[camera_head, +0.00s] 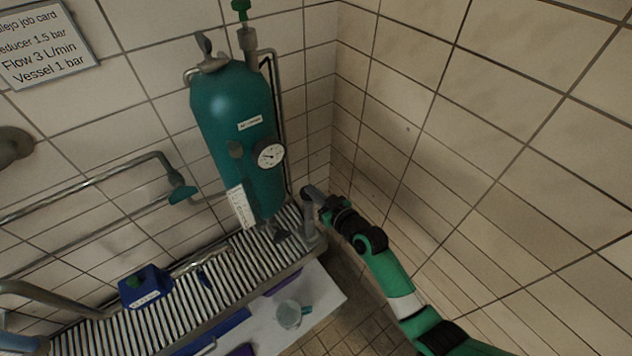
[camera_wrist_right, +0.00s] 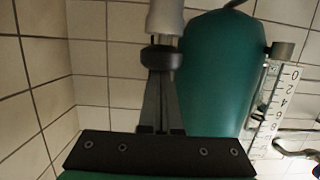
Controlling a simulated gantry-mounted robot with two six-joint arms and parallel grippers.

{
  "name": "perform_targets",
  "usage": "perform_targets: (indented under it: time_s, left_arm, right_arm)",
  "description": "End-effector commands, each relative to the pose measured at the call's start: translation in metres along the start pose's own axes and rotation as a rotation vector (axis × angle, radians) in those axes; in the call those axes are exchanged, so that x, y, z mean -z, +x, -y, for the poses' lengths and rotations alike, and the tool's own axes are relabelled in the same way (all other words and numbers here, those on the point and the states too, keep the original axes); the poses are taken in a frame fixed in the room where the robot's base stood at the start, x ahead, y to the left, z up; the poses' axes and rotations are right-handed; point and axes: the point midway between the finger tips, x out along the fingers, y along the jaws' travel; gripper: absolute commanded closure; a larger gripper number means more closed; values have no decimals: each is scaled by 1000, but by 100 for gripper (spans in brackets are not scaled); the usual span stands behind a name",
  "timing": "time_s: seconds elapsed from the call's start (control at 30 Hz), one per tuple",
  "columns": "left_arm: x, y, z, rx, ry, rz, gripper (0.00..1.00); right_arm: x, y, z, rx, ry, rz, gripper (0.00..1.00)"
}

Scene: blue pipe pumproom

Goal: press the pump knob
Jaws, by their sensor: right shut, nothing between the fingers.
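In the right wrist view a dark round knob (camera_wrist_right: 161,58) sits on the end of a pale grey post (camera_wrist_right: 165,18). My right gripper (camera_wrist_right: 160,76) is shut and empty, its fingertips right at the knob. I cannot tell whether they touch it or press it down. In the head view the grey post (camera_head: 309,225) stands at the right end of the slatted bench, and my right gripper (camera_head: 314,194) is at its top, hiding most of the knob. My left gripper is not in view.
A green vessel (camera_head: 235,120) with a round gauge (camera_head: 270,154) stands close left of the post. A blue box (camera_head: 146,292) with a green top sits on the slatted bench (camera_head: 190,310). A clear cup (camera_head: 288,315) is on a white surface below. Tiled walls close off the right.

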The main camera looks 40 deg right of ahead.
Motion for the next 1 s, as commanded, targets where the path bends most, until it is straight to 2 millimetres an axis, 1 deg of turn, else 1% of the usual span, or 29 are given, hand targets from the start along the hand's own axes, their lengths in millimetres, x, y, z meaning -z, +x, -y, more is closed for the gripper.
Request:
perform_targets:
  time_s: [0.07,0.13,0.27,0.3,0.33,0.5,0.63,0.7,0.8,1.0]
  left_arm:
    - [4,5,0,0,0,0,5]
    - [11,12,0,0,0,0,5]
    - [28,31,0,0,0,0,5]
    - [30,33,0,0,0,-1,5]
    - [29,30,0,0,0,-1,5]
    - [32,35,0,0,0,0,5]
    - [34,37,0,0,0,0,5]
    - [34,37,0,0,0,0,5]
    - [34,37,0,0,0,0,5]
    - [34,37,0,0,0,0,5]
  right_arm:
    - [4,-2,1,2,0,8,100]
    - [14,-4,1,3,-1,7,100]
    - [44,-10,4,6,-3,6,100]
    - [45,-15,4,7,-3,7,100]
    - [39,-23,4,6,-2,7,100]
    - [39,-65,3,5,-1,3,100]
    - [39,-90,3,5,-1,2,100]
    - [38,-98,3,5,-1,1,100]
    - [39,-106,3,6,-1,0,100]
    - [39,-108,3,6,-2,0,100]
